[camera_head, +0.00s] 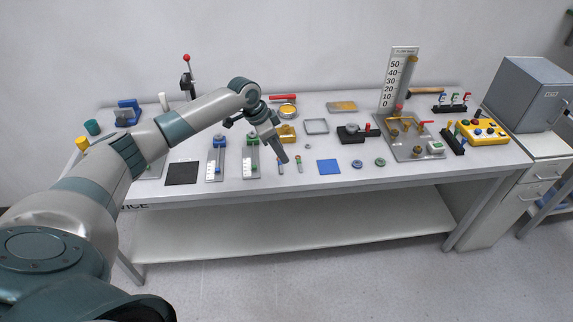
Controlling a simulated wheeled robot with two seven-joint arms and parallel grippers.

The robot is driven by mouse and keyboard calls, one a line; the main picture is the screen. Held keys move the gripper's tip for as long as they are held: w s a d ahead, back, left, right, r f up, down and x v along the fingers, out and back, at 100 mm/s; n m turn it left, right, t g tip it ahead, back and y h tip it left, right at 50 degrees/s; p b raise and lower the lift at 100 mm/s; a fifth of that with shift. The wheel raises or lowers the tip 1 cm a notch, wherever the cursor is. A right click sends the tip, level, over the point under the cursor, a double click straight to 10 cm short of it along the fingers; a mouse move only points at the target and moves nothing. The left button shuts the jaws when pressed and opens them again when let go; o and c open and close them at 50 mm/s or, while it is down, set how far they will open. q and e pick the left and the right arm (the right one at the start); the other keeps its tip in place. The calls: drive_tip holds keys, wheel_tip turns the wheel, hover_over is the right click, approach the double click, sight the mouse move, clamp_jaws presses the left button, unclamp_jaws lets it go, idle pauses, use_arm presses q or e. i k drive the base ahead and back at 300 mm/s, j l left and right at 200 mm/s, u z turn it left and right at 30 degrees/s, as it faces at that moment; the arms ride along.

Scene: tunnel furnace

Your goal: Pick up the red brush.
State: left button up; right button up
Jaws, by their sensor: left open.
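My left gripper (280,156) is open and points down over the front middle of the table. Its fingers look narrow from here, and I see nothing held in them. Just beyond the fingertips lie two small thin sticks, a bluish one (280,169) and a multicoloured one (299,165) with a reddish part. A red bar-like thing (283,97) lies farther back, behind a round yellow dish (288,112). It is too small to tell which of these is the red brush. My right gripper is not in view.
The white table (400,174) also holds two blue-and-green slide fixtures (216,160), a blue square (329,167), a black square (182,173) and a black block with a red lever (353,133). A tall numbered gauge (397,75) stands at the right. A grey cabinet (530,95) stands beyond.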

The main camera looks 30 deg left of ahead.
sight(291, 98)
drive_tip(key=i+j, duration=0.2)
drive_tip(key=j, duration=0.15)
drive_tip(key=i+j+z, duration=0.1)
drive_tip(key=j, duration=0.25)
drive_tip(key=i+j, duration=0.2)
drive_tip(key=j, duration=0.15)
drive_tip(key=i+j+z, duration=0.1)
drive_tip(key=j, duration=0.25)
drive_tip(key=i+j, duration=0.25)
drive_tip(key=i+j+z, duration=0.1)
drive_tip(key=j, duration=0.4)
drive_tip(key=i+j+z, duration=0.1)
drive_tip(key=j, duration=0.25)
drive_tip(key=i, duration=0.05)
